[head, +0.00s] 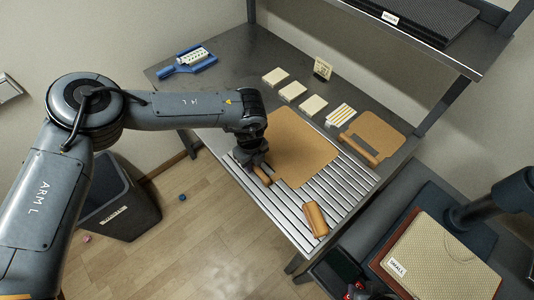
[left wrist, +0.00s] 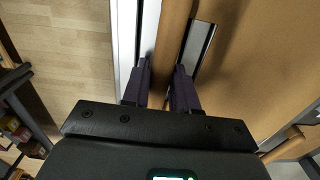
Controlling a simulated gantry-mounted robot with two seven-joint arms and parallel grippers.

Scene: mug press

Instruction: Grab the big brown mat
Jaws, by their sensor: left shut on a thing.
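The big brown mat (head: 303,150) lies flat, partly on the metal slats and partly on the dark bench top. It also fills the right side of the left wrist view (left wrist: 262,55). A brown rounded bar (head: 263,177) shows at its near left edge, under my left gripper (head: 253,167). In the left wrist view, the fingers of my left gripper (left wrist: 160,88) are on both sides of this bar (left wrist: 173,38) and shut on it. The head view partly hides the grip behind my wrist. My right gripper is not in view.
A smaller brown mat (head: 380,130) with a bar lies at the right. Several pale tiles (head: 292,90) and a blue tool (head: 187,65) lie behind. A shelf (head: 430,45) overhangs the back right.

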